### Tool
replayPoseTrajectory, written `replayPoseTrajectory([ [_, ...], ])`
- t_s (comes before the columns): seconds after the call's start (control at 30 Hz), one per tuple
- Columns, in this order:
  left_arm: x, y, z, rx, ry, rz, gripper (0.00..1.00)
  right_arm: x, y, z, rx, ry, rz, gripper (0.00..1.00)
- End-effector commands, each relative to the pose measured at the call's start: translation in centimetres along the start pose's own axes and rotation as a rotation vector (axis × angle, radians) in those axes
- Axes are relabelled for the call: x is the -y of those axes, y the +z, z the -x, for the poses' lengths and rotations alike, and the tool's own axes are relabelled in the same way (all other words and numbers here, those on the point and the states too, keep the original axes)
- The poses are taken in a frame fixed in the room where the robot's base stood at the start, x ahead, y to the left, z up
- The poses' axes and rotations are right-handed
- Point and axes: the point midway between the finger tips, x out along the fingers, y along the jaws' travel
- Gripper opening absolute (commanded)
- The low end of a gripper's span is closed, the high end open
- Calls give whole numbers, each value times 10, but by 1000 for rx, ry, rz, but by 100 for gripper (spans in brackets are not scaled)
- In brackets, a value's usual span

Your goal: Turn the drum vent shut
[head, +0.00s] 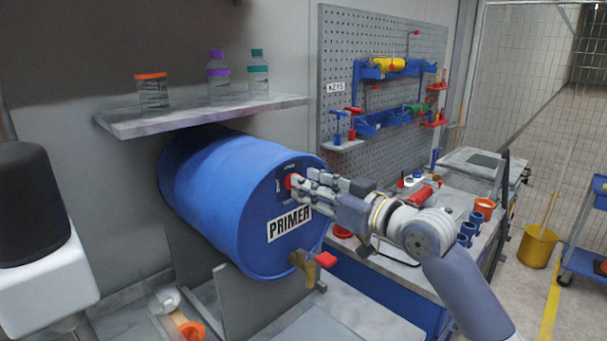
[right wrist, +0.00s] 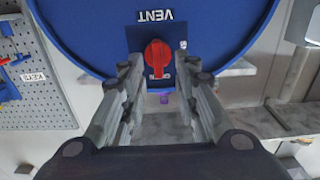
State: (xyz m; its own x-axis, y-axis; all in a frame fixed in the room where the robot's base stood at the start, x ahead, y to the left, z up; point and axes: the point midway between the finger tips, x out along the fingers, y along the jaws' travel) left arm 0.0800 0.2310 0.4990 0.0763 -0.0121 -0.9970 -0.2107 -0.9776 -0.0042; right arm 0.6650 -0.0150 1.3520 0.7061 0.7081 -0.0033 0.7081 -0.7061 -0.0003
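A blue drum (head: 225,200) with a PRIMER label lies on its side on a cradle, its round end facing right. The red vent knob (head: 289,182) is near the top of that end on a dark plate. In the right wrist view the red knob (right wrist: 158,57) sits below an upside-down VENT label (right wrist: 163,14); small lettering by it is partly hidden. My right gripper (head: 296,185) is at the knob. In the right wrist view its fingers (right wrist: 157,65) are spread to either side of the knob with visible gaps. My left gripper is not in view.
A shelf (head: 200,115) with several bottles and a jar hangs above the drum. A brass tap (head: 312,267) with a red handle juts from the drum's lower end. A pegboard (head: 380,90) with tools and a cluttered bench (head: 400,265) stand behind my right arm.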

Motion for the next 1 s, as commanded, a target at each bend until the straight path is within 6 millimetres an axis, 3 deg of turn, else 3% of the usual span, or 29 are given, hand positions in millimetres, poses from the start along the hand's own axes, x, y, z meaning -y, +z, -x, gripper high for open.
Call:
replayPoseTrajectory([
  [0.2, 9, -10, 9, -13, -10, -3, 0, -1, -1, -19, 0, 1, -1, 28],
  [0.53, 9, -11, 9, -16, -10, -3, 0, -1, 1, -22, 0, 1, 1, 28],
  [0.57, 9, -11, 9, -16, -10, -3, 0, -1, 1, -22, 0, 1, 1, 26],
  [0.67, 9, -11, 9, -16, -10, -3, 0, -1, 0, -22, 0, 2, 1, 3],
  [0.7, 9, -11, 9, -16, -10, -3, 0, -1, 0, -22, 0, 2, 1, 0],
  [1.0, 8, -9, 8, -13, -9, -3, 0, -1, 1, -22, 0, 2, 8, 0],
])
